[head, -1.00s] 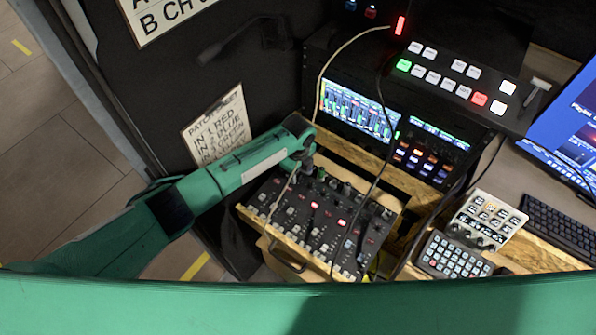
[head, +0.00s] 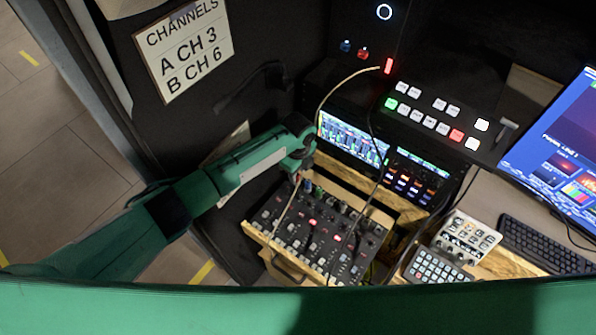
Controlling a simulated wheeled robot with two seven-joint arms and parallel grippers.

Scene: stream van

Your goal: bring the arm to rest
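My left arm (head: 205,185) is green and reaches in from the left. Its wrist ends above the back left edge of the mixer (head: 325,232). My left gripper (head: 299,170) points down there, small and dark. I cannot tell whether its fingers are open or shut. A pale cable (head: 322,103) runs from the rack down past the gripper and over the mixer; I cannot tell whether they touch. My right gripper is not in view.
A rack with a lit screen (head: 352,138) and a button panel (head: 437,115) stand behind the mixer. A dark cable (head: 373,150) hangs across them. A keypad (head: 437,268), white controller (head: 466,238), keyboard (head: 545,245) and monitor (head: 560,150) are at right. A channels sign (head: 184,50) hangs upper left.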

